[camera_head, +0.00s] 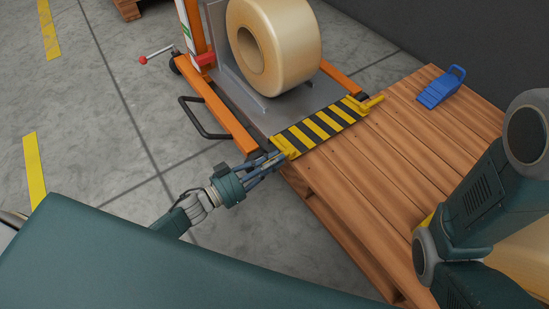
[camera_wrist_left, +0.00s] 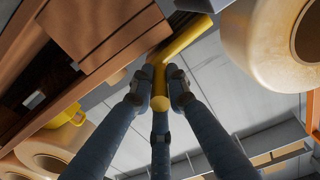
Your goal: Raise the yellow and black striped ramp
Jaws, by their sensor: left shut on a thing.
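The yellow and black striped ramp (camera_head: 320,125) lies almost flat in the head view. It spans from the grey platform of an orange lift to the edge of a wooden pallet. A yellow handle sticks out at each end of it. My left gripper (camera_head: 278,158) is at the near end of the ramp and is shut on the yellow handle there. In the left wrist view the fingers (camera_wrist_left: 160,85) close around this yellow handle (camera_wrist_left: 185,40), which partly hides behind them. My right arm shows at the right of the head view, but its gripper is hidden.
A large tan roll (camera_head: 290,45) stands on the grey lift platform (camera_head: 258,108), just behind the ramp. The wooden pallet (camera_head: 385,150) lies to the right, with a blue object (camera_head: 440,88) on it. A black looped bar (camera_head: 203,120) sticks out of the lift's left side.

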